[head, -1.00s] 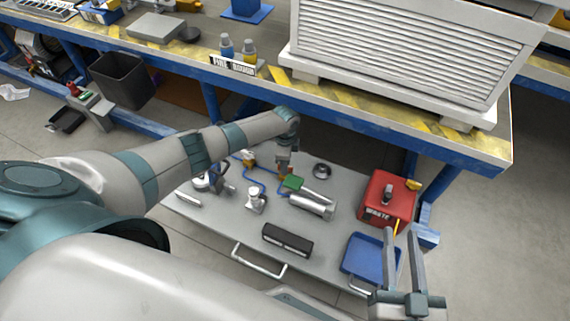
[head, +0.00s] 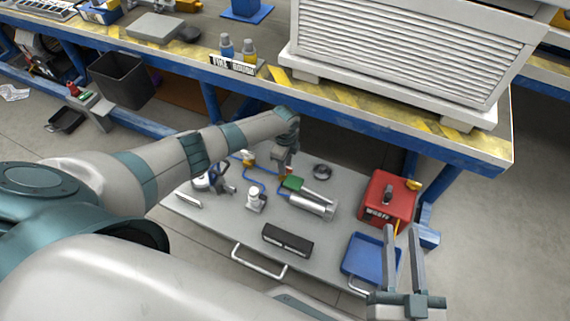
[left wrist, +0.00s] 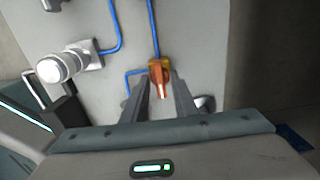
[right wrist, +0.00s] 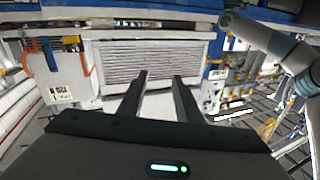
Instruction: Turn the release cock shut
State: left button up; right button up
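The release cock, a small orange fitting with a lever (left wrist: 159,70), sits on the grey plate at the end of blue tubing in the left wrist view. My left gripper (left wrist: 160,84) is open, with one finger on each side of the cock's lever; I cannot tell whether either finger touches it. In the head view my left gripper (head: 282,168) points down at the plate, and the cock is mostly hidden there. My right gripper (head: 402,230) is open and empty near the blue tray; its open fingers also show in the right wrist view (right wrist: 160,78).
The grey plate (head: 225,222) also bears a white knob fitting (head: 254,198), a silver cylinder (head: 312,205), a black block (head: 287,240) and a blue tray (head: 362,258). A red waste box (head: 380,203) stands at right. The blue-edged bench (head: 330,122) overhangs behind.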

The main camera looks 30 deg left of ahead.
pick_arm(q)
jog(key=shift+r, duration=0.1)
dwell(0.3)
